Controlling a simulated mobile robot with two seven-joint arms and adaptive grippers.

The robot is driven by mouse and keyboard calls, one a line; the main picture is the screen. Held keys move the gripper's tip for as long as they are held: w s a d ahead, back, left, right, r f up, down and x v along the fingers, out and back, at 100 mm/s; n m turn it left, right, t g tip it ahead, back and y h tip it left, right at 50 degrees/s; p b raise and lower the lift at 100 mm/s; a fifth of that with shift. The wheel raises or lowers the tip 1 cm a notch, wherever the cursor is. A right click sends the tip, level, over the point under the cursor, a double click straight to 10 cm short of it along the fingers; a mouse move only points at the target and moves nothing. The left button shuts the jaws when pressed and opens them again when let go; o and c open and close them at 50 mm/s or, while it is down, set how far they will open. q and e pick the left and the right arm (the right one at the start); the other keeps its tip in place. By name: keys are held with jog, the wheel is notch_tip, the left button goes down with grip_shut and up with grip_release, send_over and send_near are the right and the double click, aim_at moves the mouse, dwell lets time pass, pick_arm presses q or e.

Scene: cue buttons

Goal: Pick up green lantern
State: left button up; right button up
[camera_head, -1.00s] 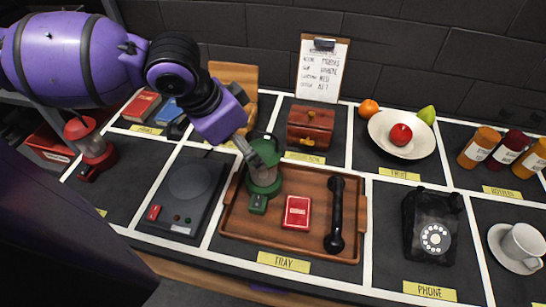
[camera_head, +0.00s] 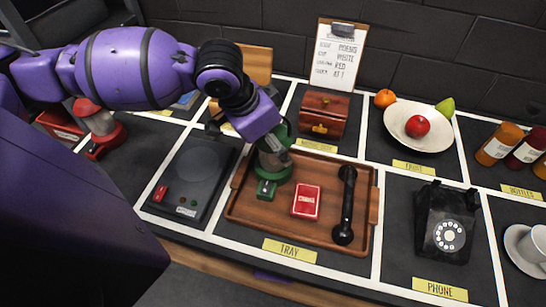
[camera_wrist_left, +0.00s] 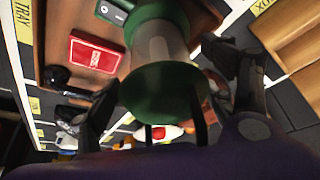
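The green lantern (camera_head: 273,165) stands upright at the back left of the wooden tray (camera_head: 238,207), with a green cap, a clear body and a green base. My left gripper (camera_head: 270,142) has come to its top from above and partly hides it in the head view. In the left wrist view the lantern's round green cap (camera_wrist_left: 165,90) lies between the two dark fingers of my left gripper (camera_wrist_left: 163,80), one on each side. The fingers are apart, and I cannot tell whether either touches the lantern. My right gripper is not in view.
A red card box (camera_head: 306,201) and a black telephone handset (camera_head: 346,205) share the tray. A wooden chest (camera_head: 323,118) stands behind it, a dark button device (camera_head: 192,180) left of it and a black phone (camera_head: 446,225) right. A red lantern (camera_head: 100,125) is at far left.

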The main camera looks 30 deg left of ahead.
pick_arm(q)
jog(key=c, duration=1.7)
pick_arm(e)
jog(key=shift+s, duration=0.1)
pick_arm(q)
jog(key=shift+r, duration=0.1)
